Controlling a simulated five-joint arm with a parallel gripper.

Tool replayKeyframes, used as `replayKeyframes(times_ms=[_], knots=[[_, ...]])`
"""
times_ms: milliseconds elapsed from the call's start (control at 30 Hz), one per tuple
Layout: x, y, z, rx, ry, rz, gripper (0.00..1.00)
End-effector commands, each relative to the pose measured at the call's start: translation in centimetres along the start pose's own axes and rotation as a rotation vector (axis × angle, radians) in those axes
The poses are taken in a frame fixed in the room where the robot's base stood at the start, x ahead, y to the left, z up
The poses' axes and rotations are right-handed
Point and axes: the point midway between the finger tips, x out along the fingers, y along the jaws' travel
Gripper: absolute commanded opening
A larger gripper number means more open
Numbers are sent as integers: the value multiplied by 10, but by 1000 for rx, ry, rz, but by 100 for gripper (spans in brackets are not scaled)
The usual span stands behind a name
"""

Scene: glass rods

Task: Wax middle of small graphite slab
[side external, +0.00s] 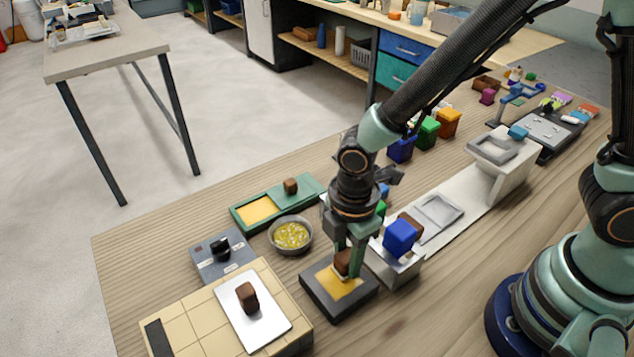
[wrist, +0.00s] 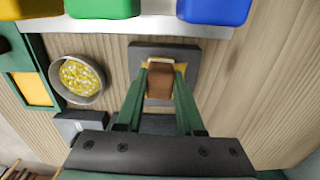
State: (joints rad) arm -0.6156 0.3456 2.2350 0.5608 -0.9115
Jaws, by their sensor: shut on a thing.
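The small graphite slab (side external: 318,299) is a dark square block on the table with a yellow patch (side external: 340,288) over its middle. It also shows in the wrist view (wrist: 186,52), partly hidden by my fingers. My gripper (side external: 344,262) is over the slab, pointing down. In the wrist view my gripper (wrist: 160,78) is shut on a brown block (wrist: 159,84). The held block (side external: 342,259) is at the far part of the yellow patch; I cannot tell whether it touches.
A green tray (side external: 309,187) with a yellow pad and a brown block lies behind. A bowl of yellow bits (side external: 291,236) and a grey knob box (side external: 207,261) are left of the slab. A tiled board (side external: 185,315) bears a metal plate and brown block. A scale-like station (side external: 400,267) holds a blue block.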

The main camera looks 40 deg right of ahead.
Motion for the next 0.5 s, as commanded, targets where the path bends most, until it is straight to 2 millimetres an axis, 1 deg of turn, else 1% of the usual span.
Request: replayKeyframes(times_ms=[167, 500], knots=[[0, 0, 17, 2, 0, -1, 0], [0, -1, -15, -4, 0, 0, 0]])
